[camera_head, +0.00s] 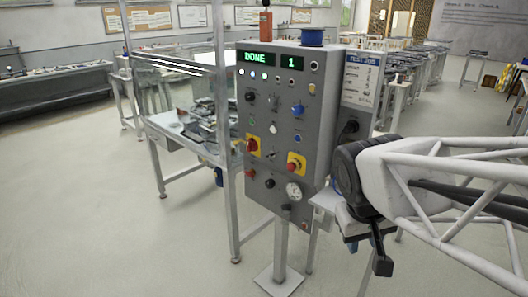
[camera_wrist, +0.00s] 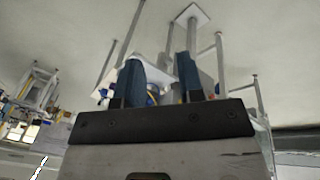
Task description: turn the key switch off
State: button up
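The grey control panel (camera_head: 290,110) stands on a post. A small metallic switch (camera_head: 272,128) sits mid-panel and another small one (camera_head: 271,154) lies below it; I cannot tell which is the key switch, or its position. My gripper (camera_head: 367,252) hangs to the right of the panel, apart from it and lower than these switches. In the wrist view, the two dark fingers of my gripper (camera_wrist: 158,78) are spread with a gap, and no held thing shows between them.
A blue knob (camera_head: 298,109) and a gauge (camera_head: 294,191) are also on the panel. Green displays (camera_head: 256,58) read "DONE" and "1". A glass-guarded bench (camera_head: 180,130) stands left.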

jog(key=w+a+f+n+t+h, duration=0.1)
jog(key=w+f+n+h, duration=0.3)
jog(key=w, duration=1.3)
jog(key=w+a+r+n+t+h, duration=0.1)
jog(key=w+n+h, duration=0.3)
jog(key=w, duration=1.3)
jog(key=n+t+h, duration=0.3)
jog(key=n+t, duration=0.3)
jog(key=t, duration=0.3)
send_near(268, 156)
jog(key=x, duration=0.2)
jog(key=shift+w+d, duration=0.1)
jog(key=shift+w, duration=0.1)
jog(key=shift+d, duration=0.1)
jog(key=shift+x, duration=3.8)
jog(key=shift+f, duration=0.1)
jog(key=c, duration=0.6)
